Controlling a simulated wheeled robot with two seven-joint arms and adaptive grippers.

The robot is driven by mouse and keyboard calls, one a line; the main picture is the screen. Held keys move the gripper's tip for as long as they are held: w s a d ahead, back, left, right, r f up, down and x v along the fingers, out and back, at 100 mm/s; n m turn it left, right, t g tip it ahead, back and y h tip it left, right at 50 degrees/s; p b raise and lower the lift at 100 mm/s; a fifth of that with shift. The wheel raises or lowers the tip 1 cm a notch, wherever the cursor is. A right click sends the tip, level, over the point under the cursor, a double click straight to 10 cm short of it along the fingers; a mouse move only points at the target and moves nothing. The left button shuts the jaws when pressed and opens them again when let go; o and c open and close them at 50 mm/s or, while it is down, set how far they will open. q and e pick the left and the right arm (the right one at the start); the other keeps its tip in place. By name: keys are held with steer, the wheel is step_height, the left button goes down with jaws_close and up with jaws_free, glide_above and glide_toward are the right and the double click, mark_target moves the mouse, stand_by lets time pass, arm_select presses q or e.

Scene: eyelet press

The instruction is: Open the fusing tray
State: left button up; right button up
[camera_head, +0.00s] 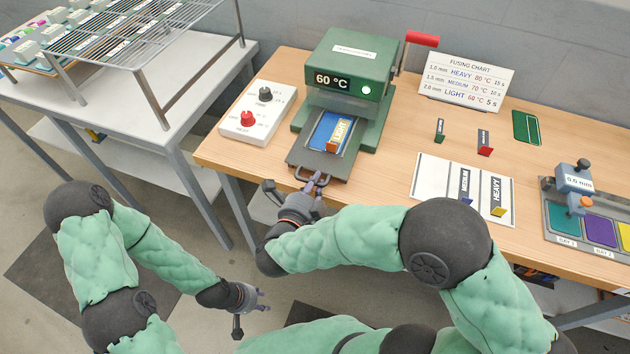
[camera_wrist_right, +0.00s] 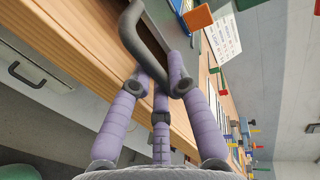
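The fusing tray (camera_head: 318,164) is a dark plate with a blue bed, sticking out of the front of the green press (camera_head: 347,62). A block labelled LIGHT (camera_head: 339,133) stands on the bed. The tray has a dark loop handle (camera_head: 304,180) at its front, also seen in the right wrist view (camera_wrist_right: 133,35). My right gripper (camera_head: 318,183) is at this handle; in the wrist view its purple fingers (camera_wrist_right: 162,82) close around the bar. My left gripper (camera_head: 266,300) hangs low over the floor, empty, with its fingers apart.
A white control box (camera_head: 258,112) with red and black knobs stands left of the press. A red-handled lever (camera_head: 422,40) rises at its right. A white card (camera_head: 440,190) with MEDIUM and HEAVY blocks lies to the right. A wire rack (camera_head: 150,40) stands on the left table.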

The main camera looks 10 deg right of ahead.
steer(key=o, duration=0.5)
steer(key=shift+c, duration=0.2)
steer(key=v, duration=1.2)
